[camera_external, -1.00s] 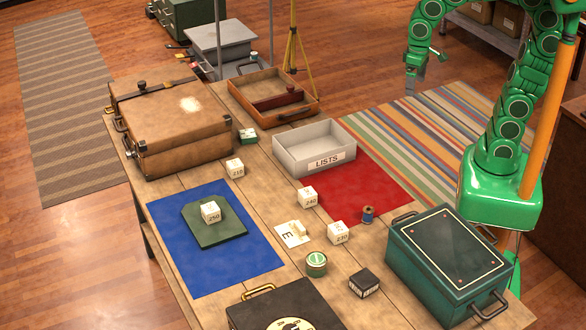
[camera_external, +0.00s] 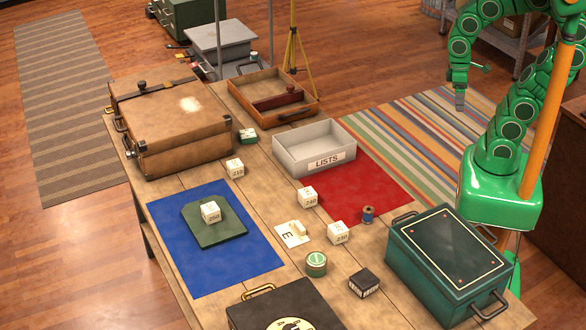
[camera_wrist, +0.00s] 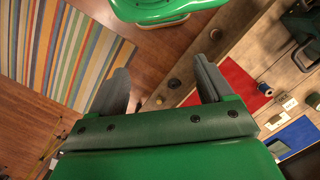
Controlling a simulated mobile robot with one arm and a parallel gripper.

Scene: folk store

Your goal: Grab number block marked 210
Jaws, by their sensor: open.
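The white number block marked 210 (camera_external: 235,168) stands on the wooden table (camera_external: 262,180), between the brown case and the grey tray in the external view. Similar white blocks are marked 240 (camera_external: 308,197), 230 (camera_external: 338,232) and 250 (camera_external: 211,212); the 250 block sits on a green board on the blue mat. My gripper (camera_external: 460,100) hangs at the upper right, beyond the table and far from the 210 block. In the wrist view my gripper (camera_wrist: 160,92) has its fingers apart with nothing between them. I cannot make out the 210 block in the wrist view.
A brown case (camera_external: 180,135) stands left of the block, a grey LISTS tray (camera_external: 285,158) to its right. A green case (camera_external: 412,250) fills the table's right end. The red mat (camera_external: 385,190) is mostly clear.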

